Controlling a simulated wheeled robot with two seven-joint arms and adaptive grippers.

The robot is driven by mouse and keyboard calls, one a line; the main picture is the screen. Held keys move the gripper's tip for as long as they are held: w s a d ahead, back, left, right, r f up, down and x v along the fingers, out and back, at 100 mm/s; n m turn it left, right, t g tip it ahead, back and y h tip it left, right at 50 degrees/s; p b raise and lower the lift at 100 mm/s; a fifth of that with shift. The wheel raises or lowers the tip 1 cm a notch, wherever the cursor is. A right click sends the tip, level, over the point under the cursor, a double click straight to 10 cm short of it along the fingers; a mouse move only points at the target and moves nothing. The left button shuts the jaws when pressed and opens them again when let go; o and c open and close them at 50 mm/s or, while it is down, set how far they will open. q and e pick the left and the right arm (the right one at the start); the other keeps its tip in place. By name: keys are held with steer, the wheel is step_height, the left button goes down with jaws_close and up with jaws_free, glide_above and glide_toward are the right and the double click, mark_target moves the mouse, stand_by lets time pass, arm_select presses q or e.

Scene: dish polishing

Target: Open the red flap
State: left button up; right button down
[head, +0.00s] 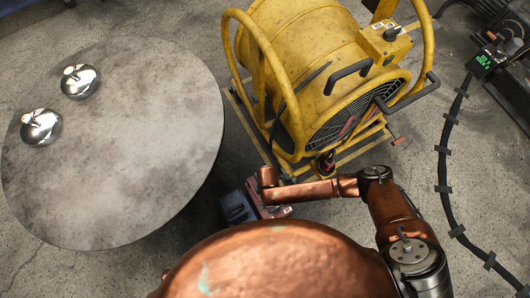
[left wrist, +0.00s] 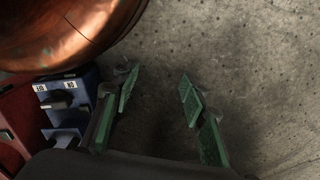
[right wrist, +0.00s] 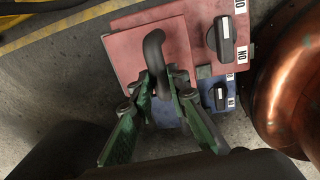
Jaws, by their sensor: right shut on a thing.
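The red flap (right wrist: 145,28) is a pinkish-red panel with a dark curved handle (right wrist: 154,47) in the right wrist view. My right gripper (right wrist: 162,82) has its fingertips closed around the lower part of this handle. I cannot tell how far the flap is tilted. The red and blue switch box (head: 237,207) stands low on the floor in the head view, partly hidden by my right arm. My left gripper (left wrist: 157,82) is open and empty above bare floor; the blue part of the box (left wrist: 72,105) lies to its left in its wrist view.
Black switches marked with labels (right wrist: 227,38) sit right of the flap. A large yellow fan (head: 310,70) stands just behind the box. A dark cable (head: 443,170) runs along the floor at right.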

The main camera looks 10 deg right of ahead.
steer(key=shift+w+a+r+g+p, duration=0.25)
steer(key=shift+w+r+g+p, duration=0.2)
steer(key=shift+w+r, duration=0.2)
steer(key=shift+w+a+r+g+h, duration=0.15)
steer(key=shift+w+g+h, duration=0.15)
steer(key=shift+g, duration=0.15)
steer(key=shift+w+r+g, duration=0.1)
steer(key=shift+w+g, duration=0.1)
steer(key=shift+g, duration=0.2)
steer(key=shift+w+a+r+g+h+b, duration=0.15)
steer(key=shift+w+r+g+h+b, duration=0.05)
steer(key=shift+w+g+b, duration=0.25)
steer(key=shift+w+a+r+g+h+b, duration=0.2)
steer(key=shift+w+g+b, duration=0.1)
steer(key=shift+w+g, duration=0.2)
arm_select(q)
steer(key=shift+w+d+r, duration=0.2)
steer(key=shift+r, duration=0.45)
arm_select(e)
steer(key=shift+w+a+r, duration=0.1)
steer(key=shift+w+r, duration=0.2)
steer(key=shift+w, duration=0.25)
